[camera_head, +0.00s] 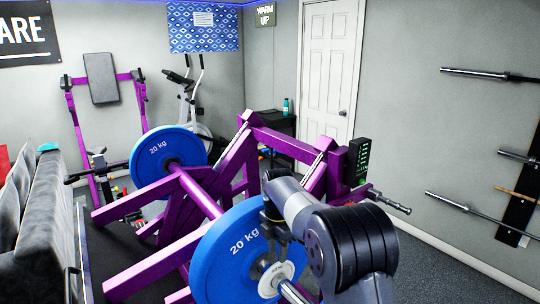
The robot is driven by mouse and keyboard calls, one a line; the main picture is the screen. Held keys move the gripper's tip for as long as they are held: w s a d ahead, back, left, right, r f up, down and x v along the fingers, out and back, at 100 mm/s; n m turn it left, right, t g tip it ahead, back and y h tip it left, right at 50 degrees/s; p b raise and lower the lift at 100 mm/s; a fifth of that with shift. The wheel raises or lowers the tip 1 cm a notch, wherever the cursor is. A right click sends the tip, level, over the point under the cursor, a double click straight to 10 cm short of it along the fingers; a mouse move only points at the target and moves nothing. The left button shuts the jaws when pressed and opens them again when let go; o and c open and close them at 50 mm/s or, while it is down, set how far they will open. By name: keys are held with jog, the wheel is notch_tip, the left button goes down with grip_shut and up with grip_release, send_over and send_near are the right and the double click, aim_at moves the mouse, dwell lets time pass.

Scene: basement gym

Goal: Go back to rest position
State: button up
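My arm reaches in from the bottom right of the head view, its grey and black links bent at a large black joint. My gripper (277,240) hangs at the end of it, pointing down, in front of the near blue 20 kg plate (228,257). The fingers are small and dark, and I cannot tell whether they are open or shut. I see nothing clearly held. Whether the gripper touches the plate or the small grey disc (275,279) beside it is not clear.
A purple weight machine (205,200) with a second blue plate (163,163) fills the middle. A grey sofa (35,240) stands at left, an exercise bike (192,108) behind. A white door (327,72) is at the back; bars (488,74) hang on the right wall. Dark floor (440,265) shows clear at right.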

aim_at(277, 263)
notch_tip(277, 263, down, 6)
jog(key=shift+r+p, duration=0.15)
jog(key=shift+p, duration=0.4)
jog(key=shift+s+d, duration=0.35)
jog(key=shift+s, duration=0.05)
jog(key=shift+r, duration=0.1)
